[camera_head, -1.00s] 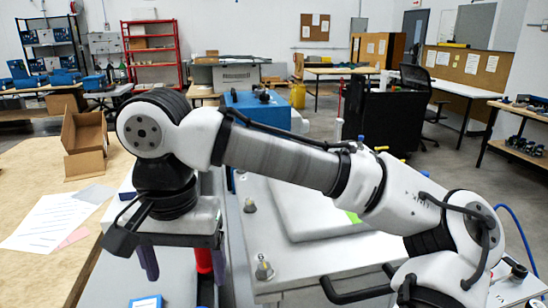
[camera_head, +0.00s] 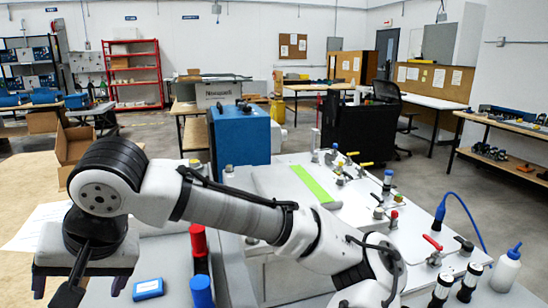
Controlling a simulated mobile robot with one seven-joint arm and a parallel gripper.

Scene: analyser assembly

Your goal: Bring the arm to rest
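My arm reaches from the lower right to the lower left of the head view, with its wrist bent down. My gripper (camera_head: 79,284) hangs at the lower left edge, pointing down. Its two dark purplish fingers show well apart on either side of a black bracket, so it looks open. I see nothing held, but the fingertips are cut off or hidden. It hangs in front of the wooden table and left of a small blue box (camera_head: 148,289).
A red-capped tube (camera_head: 199,243) and a blue-capped one (camera_head: 202,292) stand right of my gripper. The analyser's light top (camera_head: 285,182) bears a green strip (camera_head: 312,184), valves and fittings. A blue box-shaped unit (camera_head: 240,135) stands behind my arm. An open cardboard box (camera_head: 75,150) is on the left table.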

